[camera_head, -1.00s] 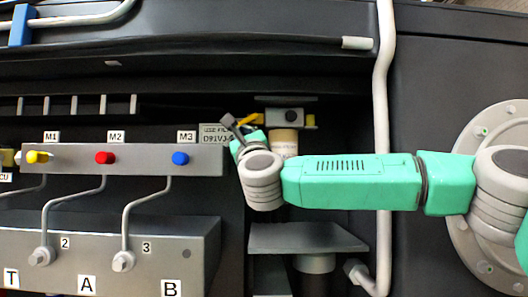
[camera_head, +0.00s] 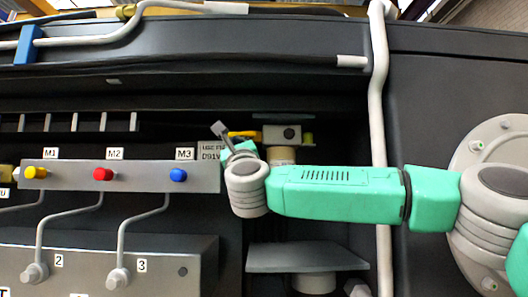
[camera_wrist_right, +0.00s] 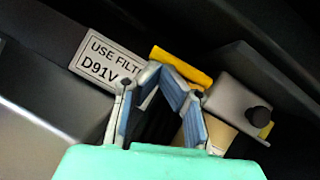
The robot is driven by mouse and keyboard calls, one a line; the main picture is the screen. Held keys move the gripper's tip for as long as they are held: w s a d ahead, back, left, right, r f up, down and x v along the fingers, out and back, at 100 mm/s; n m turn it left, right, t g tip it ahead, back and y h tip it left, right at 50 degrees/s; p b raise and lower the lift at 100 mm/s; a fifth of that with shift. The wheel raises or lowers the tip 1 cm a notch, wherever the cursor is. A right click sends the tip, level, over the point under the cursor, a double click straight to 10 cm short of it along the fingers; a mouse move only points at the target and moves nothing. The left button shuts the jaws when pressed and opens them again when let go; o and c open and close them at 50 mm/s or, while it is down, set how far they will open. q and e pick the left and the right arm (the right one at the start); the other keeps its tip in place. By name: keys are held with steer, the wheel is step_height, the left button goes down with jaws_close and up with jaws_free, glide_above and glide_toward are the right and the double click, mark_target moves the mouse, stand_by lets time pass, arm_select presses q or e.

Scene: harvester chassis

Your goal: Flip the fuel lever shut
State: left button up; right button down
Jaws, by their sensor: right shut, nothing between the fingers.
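The fuel lever is a yellow handle (camera_head: 243,135) on the left side of a grey valve block (camera_head: 282,134), above a tan cylinder (camera_head: 282,155). It lies roughly level, pointing left in the head view. In the right wrist view the yellow lever (camera_wrist_right: 182,64) is just beyond the fingers. My right gripper (camera_head: 220,130) is shut and empty, with its tips at the left end of the lever. In the wrist view its blue-padded fingers (camera_wrist_right: 156,68) come close to the lever; I cannot tell whether they touch it. My left gripper is out of view.
A grey panel (camera_head: 130,176) with yellow, red and blue knobs stands to the left. A "USE FILTER" label (camera_wrist_right: 105,58) is beside the gripper. A white pipe (camera_head: 378,110) runs vertically to the right, behind my arm. A grey plate (camera_head: 306,257) is below.

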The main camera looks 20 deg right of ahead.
steer(key=shift+a, duration=0.1)
steer(key=v, duration=1.2)
steer(key=shift+w+f, duration=0.1)
steer(key=shift+f, duration=0.05)
stand_by(0.4)
